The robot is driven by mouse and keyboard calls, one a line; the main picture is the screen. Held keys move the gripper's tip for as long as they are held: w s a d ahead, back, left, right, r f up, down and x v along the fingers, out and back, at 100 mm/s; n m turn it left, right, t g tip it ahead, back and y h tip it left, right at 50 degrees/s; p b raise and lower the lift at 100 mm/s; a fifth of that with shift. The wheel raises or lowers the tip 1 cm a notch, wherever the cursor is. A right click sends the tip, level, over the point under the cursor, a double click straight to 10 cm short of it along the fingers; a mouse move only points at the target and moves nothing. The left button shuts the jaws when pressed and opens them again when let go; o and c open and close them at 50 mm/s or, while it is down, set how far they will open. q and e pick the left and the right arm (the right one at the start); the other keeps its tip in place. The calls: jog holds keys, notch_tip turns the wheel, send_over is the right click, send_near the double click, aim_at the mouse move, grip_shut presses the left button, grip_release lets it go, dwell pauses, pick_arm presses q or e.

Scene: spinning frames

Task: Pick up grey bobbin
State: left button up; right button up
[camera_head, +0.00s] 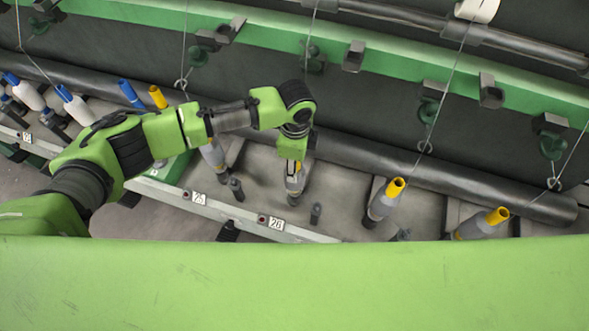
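A grey bobbin (294,184) stands under the end of my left arm, just behind the front rail. Its top is mostly hidden by my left gripper (294,168), which points down at it from above. The fingers are too small and covered to tell whether they are open, shut or touching the bobbin. Two more grey bobbins with yellow tube tops stand to the right, one near the middle (383,203) and one further right (483,224). Another grey bobbin (213,155) is partly hidden behind my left arm. My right gripper is not in view.
Bare dark pegs (316,213) stand between bobbins. A front rail (245,213) carries number plates. Blue and white bobbins (75,105) stand at left. A long dark roller (430,176) and a green beam (390,73) with hanging guides and thin threads lie behind.

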pick_arm(q)
jog(key=shift+f, duration=0.25)
grip_shut()
jog(key=shift+r, duration=0.1)
